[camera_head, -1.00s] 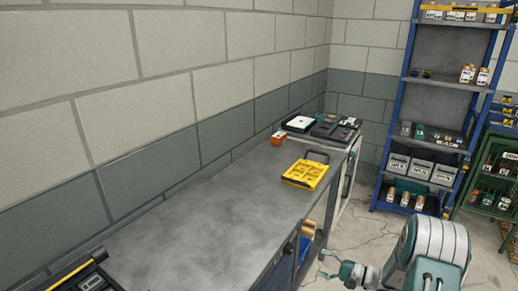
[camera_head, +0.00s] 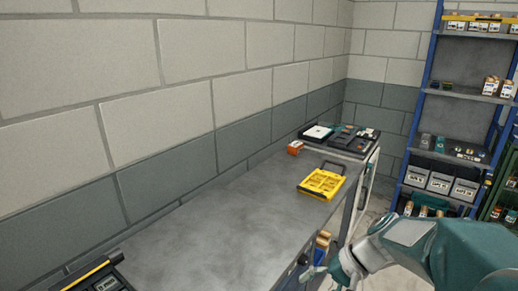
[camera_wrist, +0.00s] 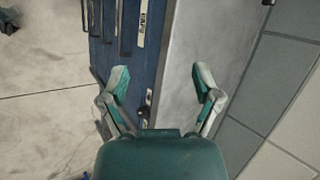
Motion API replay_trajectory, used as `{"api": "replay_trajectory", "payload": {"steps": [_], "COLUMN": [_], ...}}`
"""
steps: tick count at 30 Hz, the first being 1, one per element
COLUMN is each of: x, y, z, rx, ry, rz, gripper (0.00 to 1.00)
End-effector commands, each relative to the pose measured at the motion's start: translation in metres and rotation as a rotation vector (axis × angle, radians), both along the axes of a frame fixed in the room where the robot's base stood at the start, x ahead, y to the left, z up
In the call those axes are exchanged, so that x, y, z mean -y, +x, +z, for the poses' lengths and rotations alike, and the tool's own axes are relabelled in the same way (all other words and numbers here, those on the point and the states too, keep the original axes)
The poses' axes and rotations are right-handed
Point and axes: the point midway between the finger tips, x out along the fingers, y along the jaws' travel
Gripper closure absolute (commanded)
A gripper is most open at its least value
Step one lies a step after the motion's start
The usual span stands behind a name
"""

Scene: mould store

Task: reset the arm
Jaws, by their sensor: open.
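My gripper (camera_head: 316,274) is low at the right side of the head view, beside the front edge of the grey workbench (camera_head: 215,235). In the wrist view my gripper (camera_wrist: 163,85) shows two green and grey fingers spread apart, with nothing between them. Beyond the fingers are the bench's blue front (camera_wrist: 125,40) and its grey top (camera_wrist: 205,40). My arm reaches in from the right of the head view, and part of it is cut off by the picture edge.
A yellow tray (camera_head: 322,184) and an orange box (camera_head: 295,147) are on the bench's far part. A black and yellow case (camera_head: 95,275) is at the near left. A blue shelf rack (camera_head: 456,110) stands at the back right. The bench middle is clear.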

Motion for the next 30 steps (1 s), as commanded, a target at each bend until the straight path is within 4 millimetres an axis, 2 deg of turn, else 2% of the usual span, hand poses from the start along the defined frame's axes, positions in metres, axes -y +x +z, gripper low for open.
{"api": "replay_trajectory", "payload": {"steps": [6,18,24,30], "x": [-0.001,0.015,0.026,0.032], "y": [-0.040,-0.100,-0.121,-0.129], "z": [0.022,0.053,0.066,0.071], "rx": [0.095,0.337,0.472,0.534], "ry": [-0.207,-0.552,-0.690,-0.748], "rz": [0.064,0.118,0.121,0.118], "gripper": [0.19,0.19,0.19,0.19]}}
